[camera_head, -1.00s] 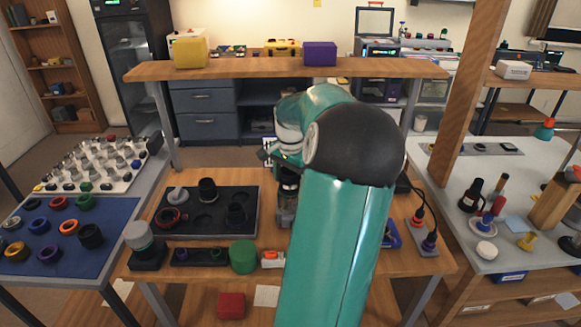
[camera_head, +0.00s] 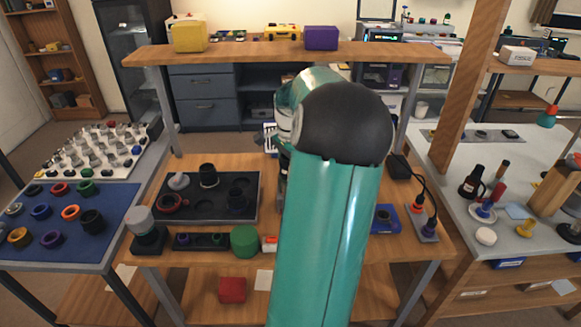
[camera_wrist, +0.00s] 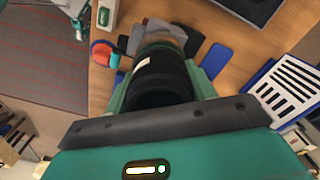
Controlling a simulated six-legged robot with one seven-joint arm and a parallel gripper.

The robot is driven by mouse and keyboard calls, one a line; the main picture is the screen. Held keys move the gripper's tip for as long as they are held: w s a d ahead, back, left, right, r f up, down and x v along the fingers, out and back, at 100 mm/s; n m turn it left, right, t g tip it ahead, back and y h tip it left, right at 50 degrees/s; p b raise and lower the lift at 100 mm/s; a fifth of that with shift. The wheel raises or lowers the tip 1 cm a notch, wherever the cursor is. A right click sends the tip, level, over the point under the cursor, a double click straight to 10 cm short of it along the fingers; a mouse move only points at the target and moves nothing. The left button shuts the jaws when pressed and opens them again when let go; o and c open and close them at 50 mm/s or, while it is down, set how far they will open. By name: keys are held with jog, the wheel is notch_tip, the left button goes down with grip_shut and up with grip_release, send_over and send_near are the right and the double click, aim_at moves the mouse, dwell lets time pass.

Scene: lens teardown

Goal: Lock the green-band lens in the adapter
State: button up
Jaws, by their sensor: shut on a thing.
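In the wrist view my gripper (camera_wrist: 160,92) is shut on a black cylindrical lens (camera_wrist: 161,72) with a small white mark on its side. One finger lies on each side of it. In the head view my teal arm hides the gripper, the lens and any adapter there.
In the head view a dark tray (camera_head: 240,217) with lens parts lies left of my arm. A green cylinder (camera_head: 244,241) and a grey-topped piece (camera_head: 141,221) stand in front. A blue mat (camera_head: 110,240) holds several rings. Cables (camera_head: 424,190) run at right.

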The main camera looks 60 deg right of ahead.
jog(key=shift+m, duration=1.3)
jog(key=shift+m, duration=1.3)
jog(key=shift+m, duration=0.6)
jog(key=o, duration=1.3)
